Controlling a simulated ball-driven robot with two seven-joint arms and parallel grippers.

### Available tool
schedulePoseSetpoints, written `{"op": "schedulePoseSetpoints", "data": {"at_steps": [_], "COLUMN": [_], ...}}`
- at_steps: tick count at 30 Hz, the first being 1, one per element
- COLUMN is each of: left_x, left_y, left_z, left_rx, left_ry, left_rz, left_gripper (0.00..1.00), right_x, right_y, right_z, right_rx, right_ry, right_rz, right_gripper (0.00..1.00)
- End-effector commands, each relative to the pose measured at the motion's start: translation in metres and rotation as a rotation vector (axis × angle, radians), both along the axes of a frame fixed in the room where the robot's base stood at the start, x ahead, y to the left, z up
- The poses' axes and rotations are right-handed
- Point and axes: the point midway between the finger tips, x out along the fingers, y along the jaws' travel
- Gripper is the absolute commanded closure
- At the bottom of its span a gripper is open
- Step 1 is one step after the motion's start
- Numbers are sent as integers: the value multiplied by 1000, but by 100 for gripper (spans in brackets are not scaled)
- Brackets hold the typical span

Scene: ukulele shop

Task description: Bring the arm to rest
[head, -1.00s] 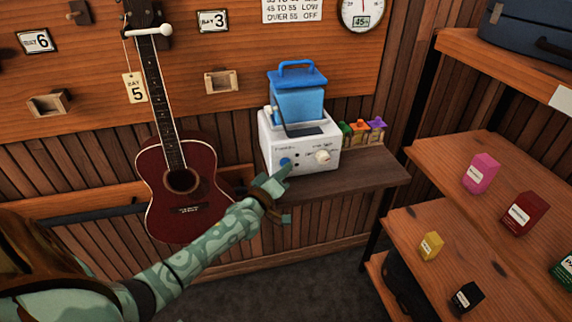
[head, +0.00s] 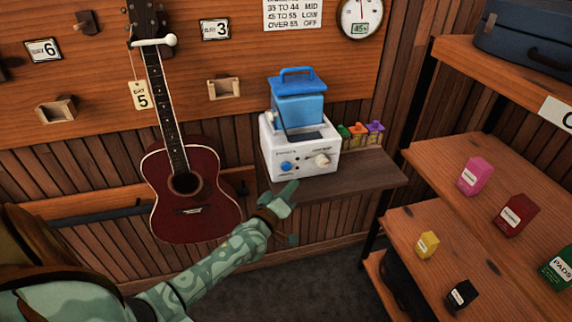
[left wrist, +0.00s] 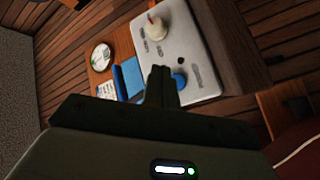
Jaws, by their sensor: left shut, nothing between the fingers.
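My left arm comes in from the lower left in the head view. Its left gripper (head: 290,192) is in front of the small wooden shelf's front edge, below the white machine. In the left wrist view the two fingers of the left gripper (left wrist: 161,75) are together with nothing between them. The white humidifier-like machine (head: 315,157) with a blue knob, a white knob and a blue tank (head: 297,103) stands on the wooden shelf (head: 345,180). The machine also shows in the left wrist view (left wrist: 195,60). My right gripper is in neither view.
A dark red ukulele (head: 205,215) hangs on the wall close to my left arm. Several small bottles (head: 360,131) stand beside the machine. Shelves with small boxes (head: 475,177) are on the right. The floor (head: 320,290) below the shelf is clear.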

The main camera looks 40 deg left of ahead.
Motion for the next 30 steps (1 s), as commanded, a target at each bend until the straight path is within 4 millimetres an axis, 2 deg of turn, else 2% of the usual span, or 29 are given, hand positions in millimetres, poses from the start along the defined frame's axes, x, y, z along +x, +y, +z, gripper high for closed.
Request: {"op": "schedulePoseSetpoints", "data": {"at_steps": [7, 22, 25, 26, 28, 29, 30], "left_x": [-14, -15, -15, -15, -20, -25, -34], "left_y": [-17, -18, -21, -23, -24, -25, -27], "left_z": [2, 0, -4, -12, -43, -61, -89], "left_rx": [0, 1, 51, 95, 216, 272, 348], "left_ry": [-1, 0, 23, 52, 144, 195, 270], "left_rz": [-1, 0, -15, -27, -58, -74, -101], "left_gripper": [100, 100, 100, 100, 100, 100, 100], "right_x": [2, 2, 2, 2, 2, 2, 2], "right_y": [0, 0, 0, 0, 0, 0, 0], "right_z": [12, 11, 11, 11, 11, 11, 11], "right_rx": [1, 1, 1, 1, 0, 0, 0], "right_ry": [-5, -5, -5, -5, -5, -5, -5], "right_rz": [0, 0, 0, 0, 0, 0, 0], "right_gripper": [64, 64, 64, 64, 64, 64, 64]}}
